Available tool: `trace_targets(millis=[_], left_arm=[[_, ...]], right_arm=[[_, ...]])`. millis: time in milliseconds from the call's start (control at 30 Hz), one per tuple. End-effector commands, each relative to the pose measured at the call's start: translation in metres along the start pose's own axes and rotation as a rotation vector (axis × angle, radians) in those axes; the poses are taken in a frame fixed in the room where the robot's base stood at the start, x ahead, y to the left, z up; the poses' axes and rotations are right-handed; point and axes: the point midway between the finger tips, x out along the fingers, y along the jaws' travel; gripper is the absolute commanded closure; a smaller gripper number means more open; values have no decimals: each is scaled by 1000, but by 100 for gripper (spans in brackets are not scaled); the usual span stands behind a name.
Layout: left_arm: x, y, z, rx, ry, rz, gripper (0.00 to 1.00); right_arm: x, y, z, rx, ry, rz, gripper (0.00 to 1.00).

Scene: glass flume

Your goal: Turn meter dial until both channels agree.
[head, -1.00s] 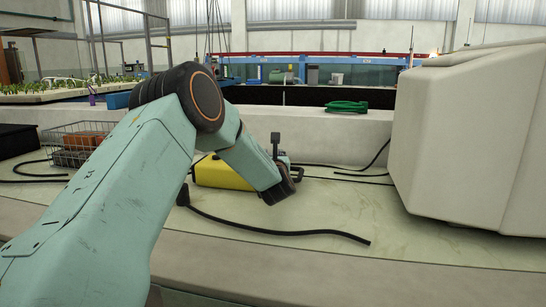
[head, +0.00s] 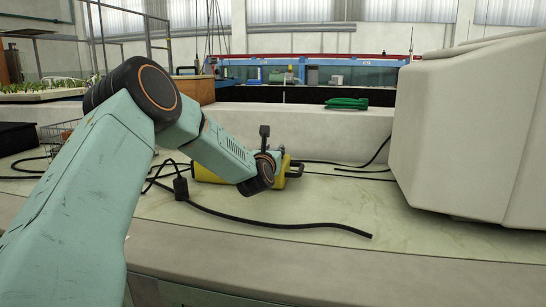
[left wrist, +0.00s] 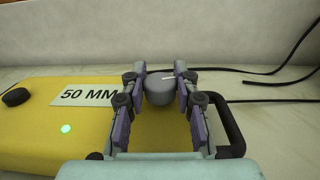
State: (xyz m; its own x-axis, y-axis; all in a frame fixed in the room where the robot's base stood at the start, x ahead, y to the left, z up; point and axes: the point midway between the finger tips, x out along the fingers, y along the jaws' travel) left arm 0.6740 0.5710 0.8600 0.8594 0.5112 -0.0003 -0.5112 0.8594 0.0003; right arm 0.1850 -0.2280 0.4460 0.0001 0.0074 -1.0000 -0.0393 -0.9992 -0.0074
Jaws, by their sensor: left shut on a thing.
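The yellow meter (left wrist: 35,125) lies on the pale bench. It has a "50 MM" label (left wrist: 88,95), a lit green light (left wrist: 66,128) and a small black knob (left wrist: 15,97). A grey round dial (left wrist: 160,90) with a white pointer mark stands at its right end. My left gripper (left wrist: 162,84) is shut on this dial, one finger on each side. In the head view the meter (head: 205,174) is partly behind my left forearm, and the dial and fingertips are hidden there. No channel reading shows. My right gripper is out of view.
A black cable (head: 270,224) runs loosely across the bench in front of the meter. A large off-white housing (head: 465,140) stands at the right. A green coiled item (head: 347,104) lies on the ledge behind. A wire basket (head: 55,133) is at the left.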

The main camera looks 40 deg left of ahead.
Motion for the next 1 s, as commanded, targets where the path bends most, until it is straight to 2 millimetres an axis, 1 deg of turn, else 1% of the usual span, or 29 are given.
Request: trace_targets(millis=[33,100,500,700,1000], left_arm=[[0,2,-1,-4,-1,-25,100],[0,2,-1,-3,-1,-64,100],[0,2,1,-1,0,-235,100],[0,1,0,-1,0,-280,100],[0,1,1,-1,-1,-299,100]], right_arm=[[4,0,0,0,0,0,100],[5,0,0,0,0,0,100],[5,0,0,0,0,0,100],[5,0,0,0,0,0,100],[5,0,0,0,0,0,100]])
